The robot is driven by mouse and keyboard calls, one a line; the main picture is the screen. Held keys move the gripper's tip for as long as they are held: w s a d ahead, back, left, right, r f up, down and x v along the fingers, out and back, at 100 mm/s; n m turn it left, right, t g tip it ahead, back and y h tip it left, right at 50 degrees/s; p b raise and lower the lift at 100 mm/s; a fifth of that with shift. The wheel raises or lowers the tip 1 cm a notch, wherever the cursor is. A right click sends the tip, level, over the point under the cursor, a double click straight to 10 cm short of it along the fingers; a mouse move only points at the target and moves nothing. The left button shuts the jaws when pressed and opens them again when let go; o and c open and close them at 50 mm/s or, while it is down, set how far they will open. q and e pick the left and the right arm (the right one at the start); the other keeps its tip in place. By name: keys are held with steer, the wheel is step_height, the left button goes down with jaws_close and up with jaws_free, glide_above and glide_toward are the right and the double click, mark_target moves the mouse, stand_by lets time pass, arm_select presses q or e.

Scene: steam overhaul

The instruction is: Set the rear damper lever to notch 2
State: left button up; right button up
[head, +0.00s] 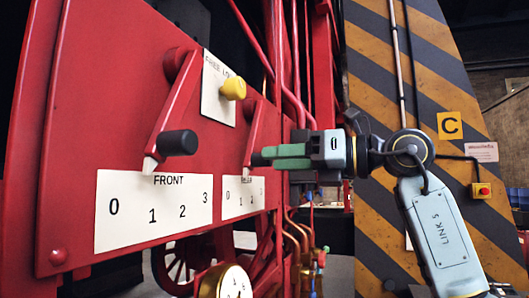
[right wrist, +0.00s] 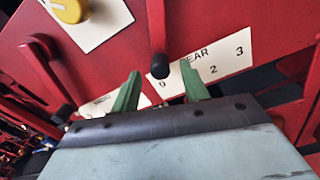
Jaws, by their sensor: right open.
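The rear damper lever (head: 253,136) is a red arm on the red panel, with a black knob that shows best in the right wrist view (right wrist: 160,66). Its white tip lies above the white REAR scale plate (head: 232,207); I cannot tell exactly which notch it marks. My right gripper (head: 272,155) is open at the rear lever. Its green fingertips (right wrist: 159,86) appear on either side of the knob; contact cannot be told. My left gripper is out of view.
The front lever (head: 178,100) with its black knob and FRONT plate (head: 153,225) are to the left. A yellow knob (head: 233,87) on a white plate sits between the levers. Red pipes (head: 297,90) and a striped pillar (head: 385,65) stand to the right. A brass gauge (head: 227,284) is below.

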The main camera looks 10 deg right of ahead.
steer(key=shift+p+x, duration=0.35)
steer(key=shift+x, duration=1.5)
jaws_close()
